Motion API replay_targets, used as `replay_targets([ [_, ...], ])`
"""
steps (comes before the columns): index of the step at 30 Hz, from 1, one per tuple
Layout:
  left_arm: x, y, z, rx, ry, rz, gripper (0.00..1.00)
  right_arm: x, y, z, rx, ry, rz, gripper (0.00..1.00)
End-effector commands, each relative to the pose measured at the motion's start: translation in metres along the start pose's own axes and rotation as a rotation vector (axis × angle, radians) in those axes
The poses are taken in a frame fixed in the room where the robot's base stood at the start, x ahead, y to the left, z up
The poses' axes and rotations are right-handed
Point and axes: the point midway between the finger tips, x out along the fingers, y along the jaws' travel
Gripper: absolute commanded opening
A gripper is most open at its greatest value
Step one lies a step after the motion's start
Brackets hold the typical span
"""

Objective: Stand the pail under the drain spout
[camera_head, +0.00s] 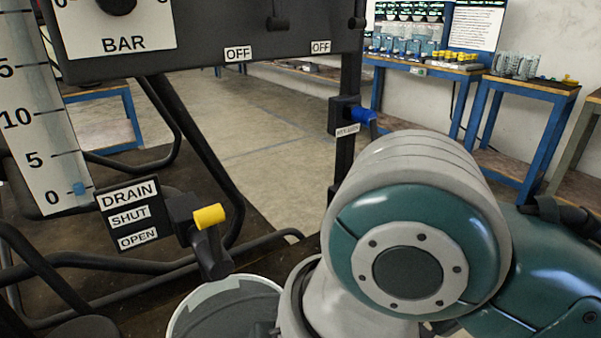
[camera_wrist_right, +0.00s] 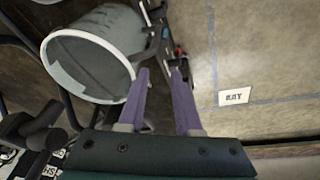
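The grey pail (camera_head: 225,312) shows at the bottom edge in the head view, its open rim just below the dark drain spout (camera_head: 213,262). My right arm and the frame edge hide much of it. My left gripper is not in view.
A yellow-handled drain valve (camera_head: 208,217) sits beside the DRAIN label plate (camera_head: 129,194). Dark frame tubes (camera_head: 190,130) run around the spout. A blue-legged bench (camera_head: 530,88) with mugs stands at the back right. The floor (camera_head: 265,135) behind is clear.

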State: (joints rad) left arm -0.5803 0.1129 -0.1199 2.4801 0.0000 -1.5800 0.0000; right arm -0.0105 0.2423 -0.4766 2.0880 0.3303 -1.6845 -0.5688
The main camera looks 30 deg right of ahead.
Motion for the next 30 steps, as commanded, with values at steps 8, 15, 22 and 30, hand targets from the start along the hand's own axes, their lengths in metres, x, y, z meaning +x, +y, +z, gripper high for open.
replay_targets([
  [8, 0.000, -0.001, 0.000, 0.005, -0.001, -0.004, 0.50, -0.030, -0.020, 0.085, 0.796, -0.004, 0.194, 0.33],
  [15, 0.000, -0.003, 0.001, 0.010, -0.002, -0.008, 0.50, -0.043, -0.023, 0.112, 0.967, -0.025, 0.268, 0.33],
  [22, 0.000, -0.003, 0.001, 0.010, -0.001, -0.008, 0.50, -0.043, -0.023, 0.111, 0.964, -0.024, 0.266, 0.33],
  [30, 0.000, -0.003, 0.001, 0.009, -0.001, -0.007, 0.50, -0.043, -0.023, 0.111, 0.961, -0.024, 0.265, 0.33],
])
